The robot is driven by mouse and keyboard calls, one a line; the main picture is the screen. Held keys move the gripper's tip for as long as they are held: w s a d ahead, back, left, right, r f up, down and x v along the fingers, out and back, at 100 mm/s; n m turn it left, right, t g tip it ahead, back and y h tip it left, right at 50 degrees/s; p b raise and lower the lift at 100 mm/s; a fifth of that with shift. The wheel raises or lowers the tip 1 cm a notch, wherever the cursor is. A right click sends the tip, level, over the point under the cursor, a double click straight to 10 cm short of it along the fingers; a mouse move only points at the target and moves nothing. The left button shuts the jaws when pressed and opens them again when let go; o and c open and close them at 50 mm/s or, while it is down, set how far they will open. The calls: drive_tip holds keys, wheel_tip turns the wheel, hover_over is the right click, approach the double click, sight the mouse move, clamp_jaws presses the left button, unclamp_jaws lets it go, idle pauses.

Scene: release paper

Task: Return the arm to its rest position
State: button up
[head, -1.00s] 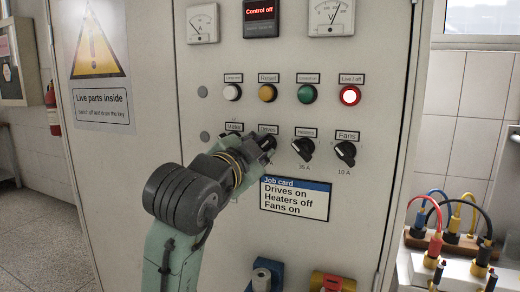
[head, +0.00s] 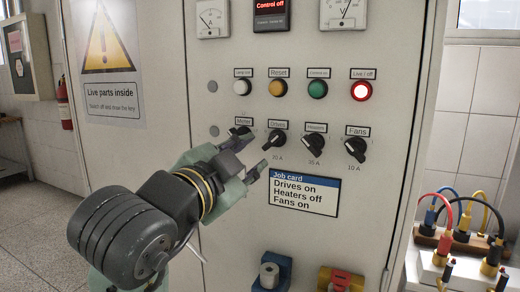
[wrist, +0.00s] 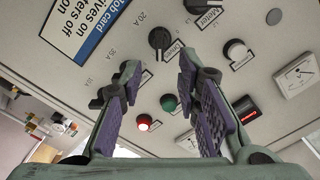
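My gripper (head: 250,157) is open and empty in front of the cabinet panel (head: 225,225), left of the job card (head: 304,194). Its two fingers also show apart in the wrist view (wrist: 160,75), with nothing between their tips. The black Drives knob (head: 276,140) is just beyond the fingers and free of them; it also shows in the wrist view (wrist: 160,40). The Heaters knob (head: 313,145) and Fans knob (head: 356,150) are to its right. The Meter knob (head: 241,131) is partly behind a finger.
Above the knobs are white, yellow and green buttons and a lit red lamp (head: 361,91). The display (head: 271,16) reads "Control off". Below are a blue fixture (head: 271,272) and a red-yellow one (head: 341,279). Cables with plugs (head: 460,225) stand at right.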

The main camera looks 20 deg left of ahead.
drive_tip(key=shift+s, duration=1.15)
